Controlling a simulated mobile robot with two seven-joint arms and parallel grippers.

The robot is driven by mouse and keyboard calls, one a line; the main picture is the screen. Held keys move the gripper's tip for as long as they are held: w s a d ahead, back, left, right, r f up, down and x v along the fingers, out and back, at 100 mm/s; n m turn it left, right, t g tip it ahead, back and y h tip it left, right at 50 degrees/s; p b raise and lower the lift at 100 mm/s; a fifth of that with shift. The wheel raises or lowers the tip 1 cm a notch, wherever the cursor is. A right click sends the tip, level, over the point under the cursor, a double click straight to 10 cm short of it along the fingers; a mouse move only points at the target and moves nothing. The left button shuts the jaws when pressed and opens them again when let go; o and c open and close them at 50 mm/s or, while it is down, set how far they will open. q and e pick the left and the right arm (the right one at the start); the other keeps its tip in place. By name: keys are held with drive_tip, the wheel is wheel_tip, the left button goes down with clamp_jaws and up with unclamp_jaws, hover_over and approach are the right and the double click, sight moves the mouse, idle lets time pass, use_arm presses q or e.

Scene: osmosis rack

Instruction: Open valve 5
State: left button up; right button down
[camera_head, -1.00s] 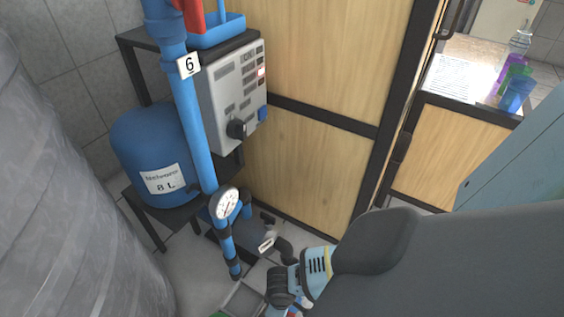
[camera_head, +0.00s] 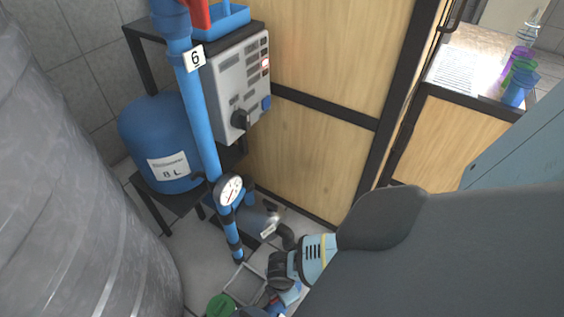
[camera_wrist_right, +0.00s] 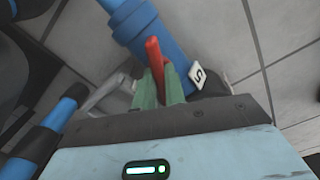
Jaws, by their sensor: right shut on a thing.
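In the right wrist view, a red valve handle (camera_wrist_right: 153,55) stands up beside a thick blue pipe (camera_wrist_right: 143,28). A white tag (camera_wrist_right: 198,74) reading 5 sits right of the handle. The green fingers of my right gripper (camera_wrist_right: 158,82) are shut on the handle, one on each side. The lower part of the handle is hidden between the fingers. In the head view, my right arm reaches in from the right, with its wrist (camera_head: 316,257) low near the floor. Valve 5 cannot be made out clearly there. My left gripper is not in view.
A blue pipe (camera_head: 202,125) with a tag 6 (camera_head: 195,58) and a gauge (camera_head: 229,190) stands near a blue tank (camera_head: 158,130) and a grey control box (camera_head: 238,90). A large grey tank (camera_head: 60,200) fills the left. A wooden panel (camera_head: 310,140) closes the back.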

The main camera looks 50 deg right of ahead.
drive_tip(key=n, duration=0.4)
drive_tip(key=shift+n, duration=0.7)
drive_tip(key=shift+d, duration=0.1)
drive_tip(key=c, duration=1.5)
unclamp_jaws()
drive_tip(key=shift+o, duration=0.2)
wheel_tip(320, 180, up, 8)
drive_tip(key=p, duration=0.4)
drive_tip(key=shift+f, duration=0.1)
drive_tip(key=shift+s, duration=0.1)
